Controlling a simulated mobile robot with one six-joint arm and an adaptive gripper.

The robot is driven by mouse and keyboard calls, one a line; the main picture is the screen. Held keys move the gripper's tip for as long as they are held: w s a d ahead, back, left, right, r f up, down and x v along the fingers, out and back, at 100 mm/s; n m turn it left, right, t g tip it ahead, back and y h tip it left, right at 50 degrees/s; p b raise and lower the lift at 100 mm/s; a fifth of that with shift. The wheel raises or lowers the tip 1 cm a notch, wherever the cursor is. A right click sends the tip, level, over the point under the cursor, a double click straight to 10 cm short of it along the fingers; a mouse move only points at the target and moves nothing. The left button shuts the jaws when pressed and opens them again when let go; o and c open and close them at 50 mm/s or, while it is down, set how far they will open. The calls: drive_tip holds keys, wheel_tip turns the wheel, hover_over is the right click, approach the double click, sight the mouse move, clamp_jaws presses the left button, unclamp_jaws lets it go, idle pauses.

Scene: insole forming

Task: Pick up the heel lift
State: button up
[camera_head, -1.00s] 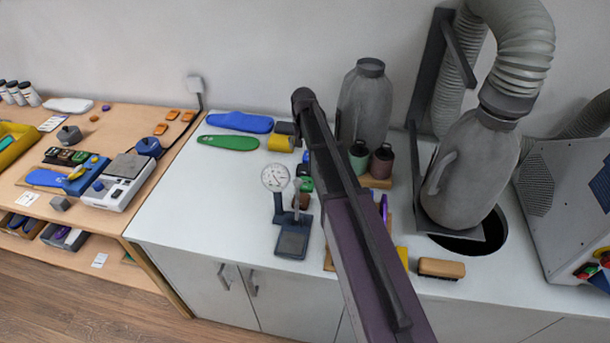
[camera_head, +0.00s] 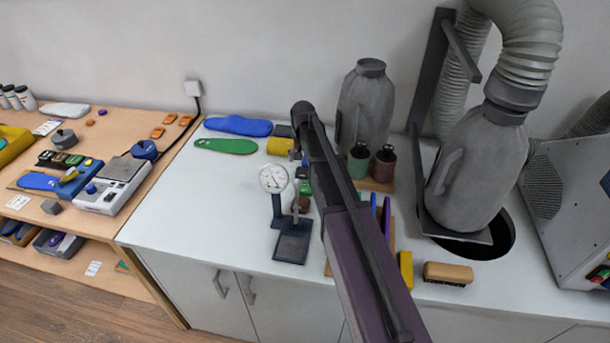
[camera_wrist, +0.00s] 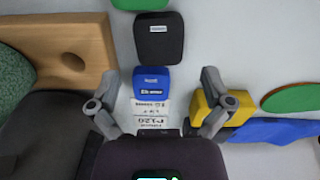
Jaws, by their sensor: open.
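Below my open gripper (camera_wrist: 160,88), the wrist view shows a row of small pads: a blue labelled pad (camera_wrist: 151,79), a black labelled pad (camera_wrist: 159,37) and a green pad (camera_wrist: 140,4) at the top edge. I cannot tell which of these is the heel lift. The blue pad is between the fingertips in the picture; the fingers do not appear to touch it. A printed white label (camera_wrist: 151,110) lies just below it. In the head view my arm hides the gripper and most of this row.
A yellow block (camera_wrist: 222,105) is beside the right finger. A green insole (camera_head: 225,146) and a blue insole (camera_head: 238,125) lie at the back left. A dial gauge (camera_head: 273,179) stands in front. A wooden holder (camera_wrist: 70,45) is left in the wrist view.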

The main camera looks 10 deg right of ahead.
sight(303, 173)
drive_tip(key=shift+f, duration=0.1)
drive_tip(key=shift+s+f+b, duration=0.15)
drive_tip(key=shift+f+b, duration=2.4)
drive_tip(key=shift+b, duration=0.1)
drive_tip(key=c, duration=0.6)
